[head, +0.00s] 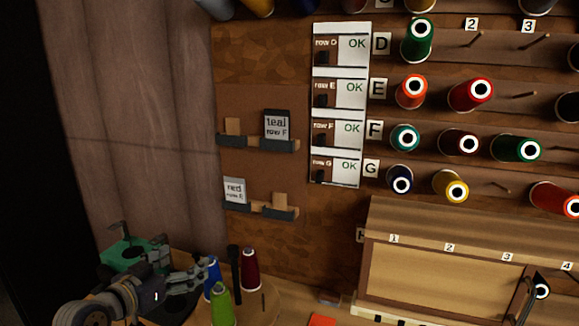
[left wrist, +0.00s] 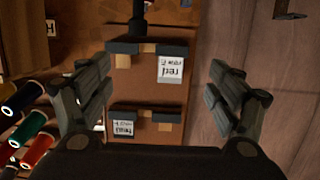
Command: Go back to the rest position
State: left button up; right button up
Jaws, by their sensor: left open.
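My left gripper (head: 203,272) is low in the head view, beside spools on a wooden surface. In the left wrist view its two fingers (left wrist: 158,88) are wide apart with nothing between them. That view looks at the board with the small card ledges, seen upside down. The "red" card (head: 235,191) stands on the lower ledge (head: 262,208) and shows in the left wrist view (left wrist: 171,70). The "teal row F" card (head: 277,125) stands on the upper ledge (head: 258,142) and also shows there (left wrist: 124,127). My right gripper is not in view.
Blue (head: 212,284), green (head: 222,306) and dark red (head: 250,269) spools stand close to the left gripper, with a dark upright post (head: 234,268). Pegs with thread spools fill the wall at right, above a wooden box (head: 450,215). A curtain-like panel (head: 130,120) hangs at left.

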pick_arm(q)
jog(key=s+d+f+g+y, duration=0.35)
jog(key=s+f+g, duration=0.25)
jog(key=s+f, duration=1.35)
jog(key=s+f+n+g+y, duration=0.1)
jog(key=s+f+g, duration=0.15)
jog(key=s, duration=0.65)
jog(key=s+f+n+g+y, duration=0.15)
jog(key=s+f, duration=0.25)
jog(key=s, duration=0.5)
notch_tip(320, 180, down, 26)
jog(key=s+g, duration=0.2)
jog(key=s+a+f+g, duration=0.1)
jog(key=s+a+f, duration=0.2)
jog(key=s+f, duration=1.3)
jog(key=shift+s+m, duration=0.35)
jog(key=shift+s, duration=0.1)
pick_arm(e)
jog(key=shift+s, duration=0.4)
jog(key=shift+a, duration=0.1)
